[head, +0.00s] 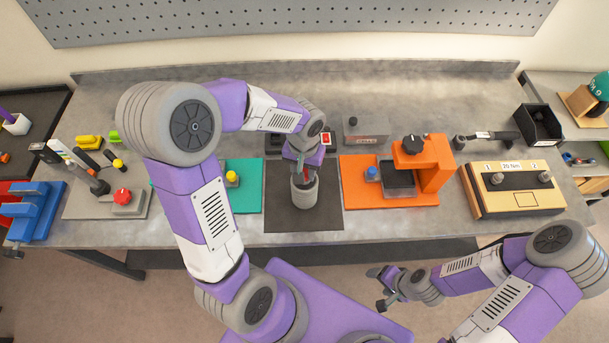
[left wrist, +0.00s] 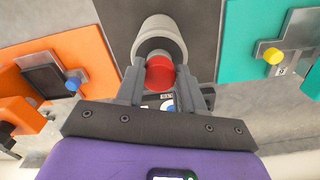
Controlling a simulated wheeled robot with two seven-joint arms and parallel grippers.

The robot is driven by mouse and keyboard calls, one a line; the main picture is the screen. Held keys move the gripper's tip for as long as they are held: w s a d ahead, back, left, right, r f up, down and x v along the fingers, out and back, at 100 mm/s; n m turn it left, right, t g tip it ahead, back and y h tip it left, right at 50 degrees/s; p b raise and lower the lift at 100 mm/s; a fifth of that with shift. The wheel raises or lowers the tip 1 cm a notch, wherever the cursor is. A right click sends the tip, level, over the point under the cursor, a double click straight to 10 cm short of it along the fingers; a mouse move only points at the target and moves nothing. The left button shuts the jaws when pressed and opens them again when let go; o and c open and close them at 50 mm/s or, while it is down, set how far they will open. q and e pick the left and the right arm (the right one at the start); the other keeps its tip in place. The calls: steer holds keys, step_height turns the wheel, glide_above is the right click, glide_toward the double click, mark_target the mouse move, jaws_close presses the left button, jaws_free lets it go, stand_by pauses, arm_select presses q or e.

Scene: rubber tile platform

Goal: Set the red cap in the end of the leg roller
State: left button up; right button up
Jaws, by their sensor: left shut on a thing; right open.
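The leg roller (head: 303,195) is a grey hollow cylinder standing on the dark rubber mat in the middle of the bench. Its pale rim (left wrist: 161,24) shows in the left wrist view. My left gripper (head: 301,172) is over the roller, shut on the red cap (left wrist: 159,73). The cap overlaps the near part of the roller's open end in the left wrist view; I cannot tell whether it is inside or just above. In the head view the gripper mostly hides the cap. My right gripper (head: 379,289) is open and empty, low in front of the bench.
An orange fixture (head: 436,165) stands right of the dark mat (head: 328,219), and a teal mat (head: 249,195) with a yellow knob lies left. A wooden box (head: 513,188), black bin (head: 538,124) and blue clamp (head: 30,208) stand farther out. The mat around the roller is clear.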

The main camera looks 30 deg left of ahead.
arm_select(q)
steer(key=shift+f, duration=0.2)
stand_by(0.3)
steer(key=o, duration=1.2)
steer(key=shift+o, duration=0.2)
steer(key=shift+r, duration=0.1)
step_height(320, 180, up, 8)
steer(key=shift+f+p, duration=0.25)
steer(key=shift+p, duration=0.05)
